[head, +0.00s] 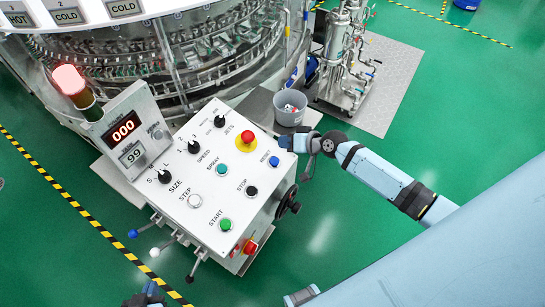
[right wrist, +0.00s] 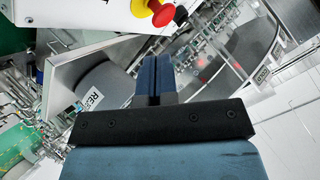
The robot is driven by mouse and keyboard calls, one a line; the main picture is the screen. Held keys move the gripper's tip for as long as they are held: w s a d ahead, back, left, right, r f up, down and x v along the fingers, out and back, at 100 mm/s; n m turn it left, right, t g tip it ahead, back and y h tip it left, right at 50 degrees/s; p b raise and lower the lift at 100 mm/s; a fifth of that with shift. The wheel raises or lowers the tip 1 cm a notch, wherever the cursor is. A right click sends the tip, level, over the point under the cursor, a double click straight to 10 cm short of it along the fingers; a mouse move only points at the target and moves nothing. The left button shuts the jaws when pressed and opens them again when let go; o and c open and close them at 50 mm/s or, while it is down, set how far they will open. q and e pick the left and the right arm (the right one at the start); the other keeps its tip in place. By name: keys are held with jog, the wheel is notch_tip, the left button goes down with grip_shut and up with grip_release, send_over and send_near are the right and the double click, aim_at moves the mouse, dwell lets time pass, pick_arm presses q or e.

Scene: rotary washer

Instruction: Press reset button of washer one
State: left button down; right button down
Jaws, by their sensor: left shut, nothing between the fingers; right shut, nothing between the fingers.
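The washer's white control panel (head: 205,200) stands in the middle of the head view. Its blue RESET button (head: 273,161) sits near the panel's right edge, below the red emergency stop (head: 247,137) with a yellow collar. My right gripper (head: 283,142) is shut and empty, just above and right of the RESET button in the picture. I cannot tell its height above the panel. In the right wrist view its shut fingers (right wrist: 155,75) point towards the emergency stop (right wrist: 163,14); the blue button is not visible there. My left gripper (head: 146,296) is shut at the bottom edge, partly cut off.
Other buttons and knobs, such as the green START button (head: 225,224) and black STOP button (head: 251,190), share the panel. A black handwheel (head: 288,203) sticks out at its right side. A grey bucket (head: 289,107) stands behind the right gripper. Levers (head: 155,251) project at the lower left.

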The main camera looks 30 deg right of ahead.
aim_at(278, 161)
jog(key=shift+s, duration=0.1)
jog(key=f+b, duration=0.2)
jog(key=w+f+b, duration=0.1)
jog(key=f+b, duration=0.1)
jog(key=f, duration=0.1)
jog(key=w+a+f+b, duration=0.1)
jog(key=f+b, duration=0.2)
jog(key=shift+f, duration=0.1)
jog(key=shift+a+f, duration=0.1)
jog(key=shift+f, duration=0.05)
dwell(1.6)
jog(key=shift+f+b, duration=0.1)
jog(key=shift+b, duration=0.25)
jog(key=shift+w+f, duration=0.15)
jog(key=shift+f, duration=0.15)
